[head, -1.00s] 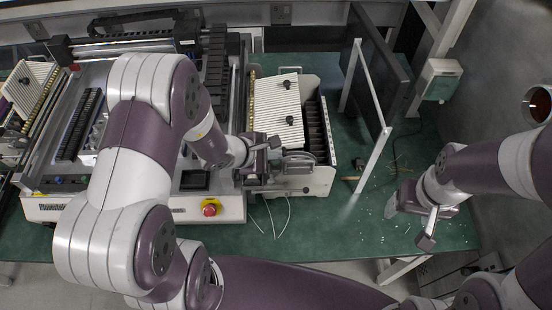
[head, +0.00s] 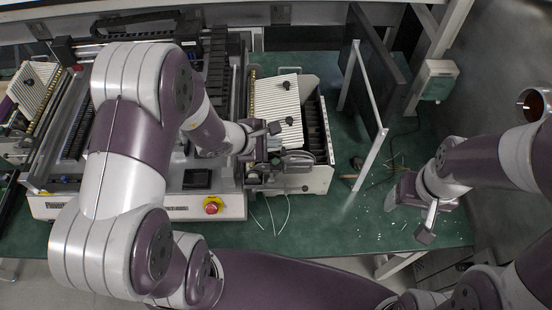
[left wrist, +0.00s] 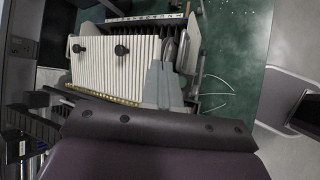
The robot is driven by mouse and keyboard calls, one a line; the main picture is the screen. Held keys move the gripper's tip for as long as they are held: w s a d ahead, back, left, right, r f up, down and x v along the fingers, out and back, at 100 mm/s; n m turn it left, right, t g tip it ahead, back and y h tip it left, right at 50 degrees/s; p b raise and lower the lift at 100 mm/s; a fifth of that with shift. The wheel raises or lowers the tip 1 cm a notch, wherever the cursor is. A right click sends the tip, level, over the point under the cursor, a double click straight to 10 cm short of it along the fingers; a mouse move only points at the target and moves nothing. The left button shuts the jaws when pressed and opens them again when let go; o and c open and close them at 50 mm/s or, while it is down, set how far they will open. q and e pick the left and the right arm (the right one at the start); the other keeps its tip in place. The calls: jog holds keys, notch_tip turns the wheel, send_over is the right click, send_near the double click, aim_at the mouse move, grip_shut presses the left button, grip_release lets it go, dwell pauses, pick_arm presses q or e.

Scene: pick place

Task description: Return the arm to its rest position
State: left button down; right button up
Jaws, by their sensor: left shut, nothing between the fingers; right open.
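My left arm comes in from the left in the head view and reaches over the machine. My left gripper (head: 282,161) is shut with nothing in it, close to the near side of the white ribbed rack; I cannot tell whether it touches. In the left wrist view the shut fingers (left wrist: 172,58) show beside the rack's right end. My right gripper (head: 415,213) hangs over the right part of the green table, apart from any object; its fingertips are hard to make out.
The white ribbed rack (head: 277,100) with black knobs stands beside the machine, which has a red button (head: 212,205). A white-framed divider (head: 371,158) stands right of the rack. Small bits lie on the green table (head: 330,228), whose front middle is mostly clear.

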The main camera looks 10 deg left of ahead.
pick_arm(q)
jog(key=s+f+m+g+b, duration=0.2)
jog(key=s+m+g, duration=0.4)
jog(key=s+m, duration=0.3)
jog(key=s+a+f+m+y+b, duration=0.1)
jog(key=s+a+m+y+b, duration=0.3)
jog(key=m+b, duration=0.4)
jog(key=a+m+y, duration=0.1)
jog(key=m, duration=0.1)
jog(key=shift+a+f+m+y, duration=0.15)
jog(key=shift+f+m+y, duration=0.05)
jog(key=shift+m+y, duration=0.1)
